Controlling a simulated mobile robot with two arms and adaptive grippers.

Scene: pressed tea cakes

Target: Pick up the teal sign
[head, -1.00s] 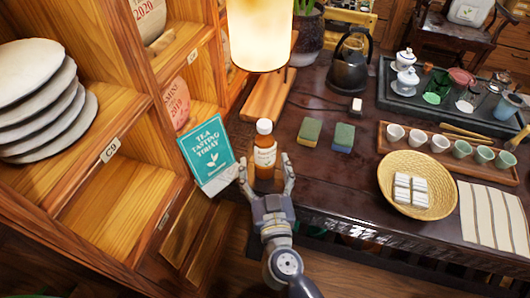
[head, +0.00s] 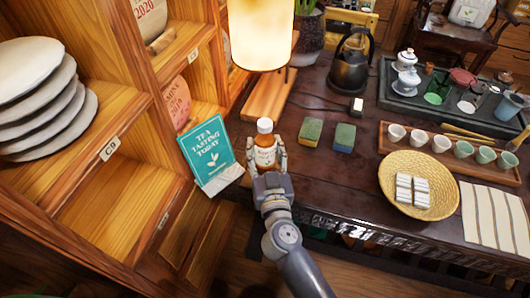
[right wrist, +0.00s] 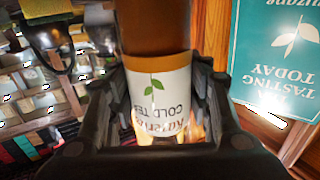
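The teal sign (head: 206,150), with white "Tea Tasting Today" lettering and a leaf, stands tilted in a pale base at the table's left end, beside the shelf. It also shows at the right of the right wrist view (right wrist: 278,60). My right gripper (head: 266,158) is beside the sign, to its right, not touching it. Its fingers are closed around an amber tea bottle (head: 265,143) with a white cap and a "Cold Tea" label. The bottle (right wrist: 158,95) stands between the fingers in the right wrist view. My left gripper is not in view.
The wooden shelf (head: 115,185) with stacked tea cakes is close on the left. Two sponges (head: 327,135), a kettle (head: 350,65), a woven basket (head: 440,205) and a cup tray (head: 390,150) lie to the right.

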